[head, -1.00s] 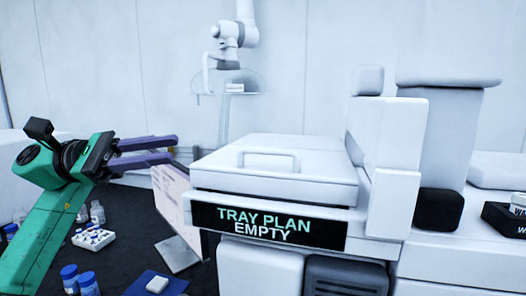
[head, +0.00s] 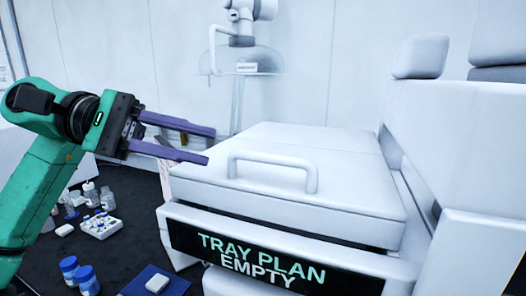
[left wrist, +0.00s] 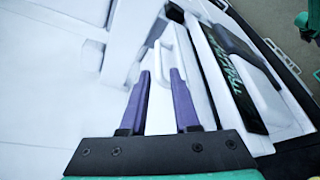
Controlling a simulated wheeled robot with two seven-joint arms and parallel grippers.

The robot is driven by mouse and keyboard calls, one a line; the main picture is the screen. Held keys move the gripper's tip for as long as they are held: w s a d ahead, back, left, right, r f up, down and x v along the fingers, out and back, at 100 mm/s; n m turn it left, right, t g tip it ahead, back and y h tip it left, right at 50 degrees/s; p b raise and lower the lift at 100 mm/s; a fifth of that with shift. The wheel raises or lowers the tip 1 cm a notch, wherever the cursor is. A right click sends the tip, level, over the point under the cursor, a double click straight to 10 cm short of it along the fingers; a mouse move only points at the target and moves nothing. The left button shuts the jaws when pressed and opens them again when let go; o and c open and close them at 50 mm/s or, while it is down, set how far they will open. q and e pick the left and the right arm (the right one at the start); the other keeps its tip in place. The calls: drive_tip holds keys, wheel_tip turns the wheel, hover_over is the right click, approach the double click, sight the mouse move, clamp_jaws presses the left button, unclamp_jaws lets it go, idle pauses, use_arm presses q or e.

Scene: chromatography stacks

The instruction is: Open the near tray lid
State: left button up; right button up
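The near tray lid (head: 330,200) is a white, closed slab with a raised white bar handle (head: 272,162) on top. Below it, the front panel (head: 255,258) reads "TRAY PLAN EMPTY". My left gripper (head: 211,146) has two purple fingers, apart and empty, at the left of the lid and pointing right toward the handle. In the left wrist view, the fingers (left wrist: 162,75) are spread, with the white handle (left wrist: 157,62) lying ahead between their tips; they look apart from it. My right gripper is not in view.
A white block housing (head: 450,130) stands at the right of the lid. Blue-capped bottles (head: 78,275), a white vial rack (head: 100,226) and a blue mat (head: 150,285) lie on the dark surface at lower left. A white arm (head: 240,20) hangs at the back.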

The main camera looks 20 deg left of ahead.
sight(257, 153)
use_arm(q)
drive_tip(key=p+x, duration=0.1)
drive_tip(key=x, duration=0.4)
drive_tip(key=shift+w+r+p, duration=0.15)
drive_tip(key=shift+w+p, duration=0.05)
drive_tip(key=shift+p, duration=0.1)
drive_tip(key=x, duration=0.1)
drive_tip(key=p+x, duration=0.1)
drive_tip(key=x, duration=0.1)
drive_tip(key=shift+w+d, duration=0.15)
drive_tip(key=shift+w, duration=0.3)
drive_tip(key=shift+d+f, duration=0.3)
drive_tip(key=shift+d, duration=0.05)
drive_tip(key=shift+s+d+f, duration=0.1)
drive_tip(key=shift+d, duration=0.05)
drive_tip(key=shift+s, duration=0.1)
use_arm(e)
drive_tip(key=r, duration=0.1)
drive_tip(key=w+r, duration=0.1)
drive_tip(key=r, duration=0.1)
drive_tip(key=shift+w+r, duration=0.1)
use_arm(q)
clamp_jaws()
